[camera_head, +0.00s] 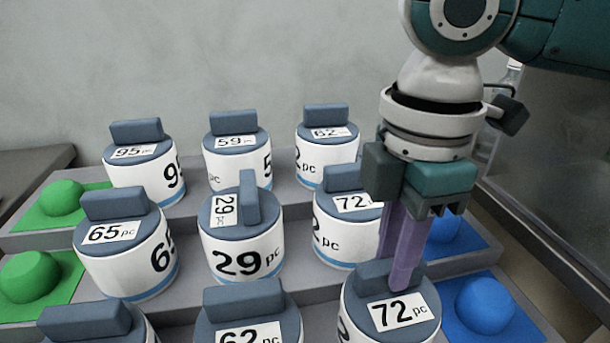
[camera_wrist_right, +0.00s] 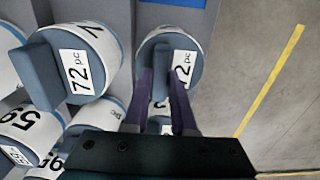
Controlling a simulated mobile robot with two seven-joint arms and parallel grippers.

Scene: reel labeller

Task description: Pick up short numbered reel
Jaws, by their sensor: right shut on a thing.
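The front right reel (camera_head: 389,314) is a short white drum with a slate-blue top, a bar handle and a "72 pc" label. My right gripper (camera_head: 404,282) comes down from above, its purple fingers shut on this reel's handle. In the right wrist view the gripper (camera_wrist_right: 163,100) has its fingers on either side of the handle, and the reel (camera_wrist_right: 157,50) shows a partly hidden "72" label. I cannot tell whether the reel is off the step. A second "72 pc" reel (camera_head: 345,237) stands behind; it also shows in the right wrist view (camera_wrist_right: 97,55). My left gripper is not in view.
Other reels stand close by on grey steps: 29 (camera_head: 241,252), 65 (camera_head: 128,251), 62 (camera_head: 250,333), 59 (camera_head: 237,164) and 95 (camera_head: 145,175). Green pads (camera_head: 73,272) lie left, blue pads (camera_head: 520,325) right. A wall stands behind.

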